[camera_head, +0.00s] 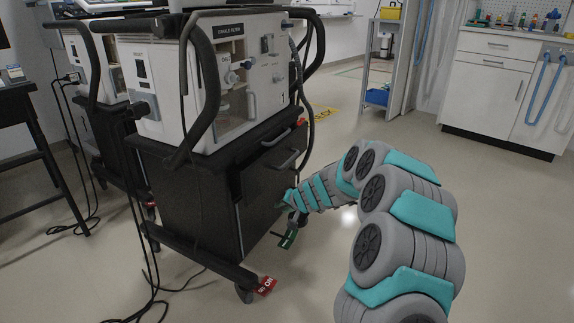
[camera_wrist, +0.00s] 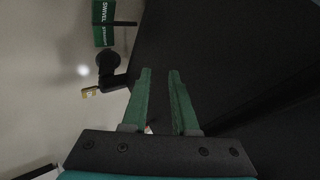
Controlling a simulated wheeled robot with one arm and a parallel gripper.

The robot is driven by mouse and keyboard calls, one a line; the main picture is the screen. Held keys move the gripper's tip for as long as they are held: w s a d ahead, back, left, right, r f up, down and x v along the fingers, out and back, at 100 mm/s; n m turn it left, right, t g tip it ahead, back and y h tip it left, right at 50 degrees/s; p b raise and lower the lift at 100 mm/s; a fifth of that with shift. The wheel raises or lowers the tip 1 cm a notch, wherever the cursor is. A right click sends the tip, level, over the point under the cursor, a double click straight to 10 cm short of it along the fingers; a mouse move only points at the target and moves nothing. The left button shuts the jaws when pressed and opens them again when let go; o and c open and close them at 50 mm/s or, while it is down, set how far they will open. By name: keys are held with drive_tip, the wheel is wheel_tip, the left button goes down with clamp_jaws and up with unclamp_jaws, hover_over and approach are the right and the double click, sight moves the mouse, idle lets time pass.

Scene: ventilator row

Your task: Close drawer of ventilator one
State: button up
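The nearest ventilator (camera_head: 200,75) is a white unit on a black cart (camera_head: 180,185). The cart's front faces right and has an upper handle (camera_head: 277,136) and a lower handle (camera_head: 289,160) above a large dark panel (camera_head: 262,205). I cannot tell for sure how far either drawer stands out. My gripper (camera_head: 291,220) is low beside the panel's right edge. In the wrist view my gripper (camera_wrist: 160,72) has two green fingers apart with nothing between them. A dark cart surface (camera_wrist: 240,60) fills the right side there, close to the fingers.
A second ventilator (camera_head: 92,65) stands behind at the left. Cables lie on the floor at the left. White cabinets (camera_head: 490,90) stand at the back right. The right floor is clear.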

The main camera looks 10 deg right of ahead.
sight(286, 164)
wheel_tip(286, 164, down, 4)
drive_tip(key=s+d+n+h, duration=0.1)
drive_tip(key=d+n+h, duration=0.15)
drive_tip(key=h, duration=0.25)
drive_tip(key=s+a+r+n+t+h, duration=0.1)
drive_tip(key=a+r+n+t+h, duration=0.15)
drive_tip(key=r+n+t, duration=0.4)
drive_tip(key=s+a+r+n+t+h, duration=0.1)
drive_tip(key=s+r+n+t+h, duration=0.2)
drive_tip(key=r, duration=0.7)
drive_tip(key=shift+n+t, duration=0.45)
drive_tip(key=shift+n, duration=0.25)
drive_tip(key=shift+b+x, duration=0.3)
drive_tip(key=shift+x, duration=4.2)
drive_tip(key=shift+a, duration=0.2)
clamp_jaws()
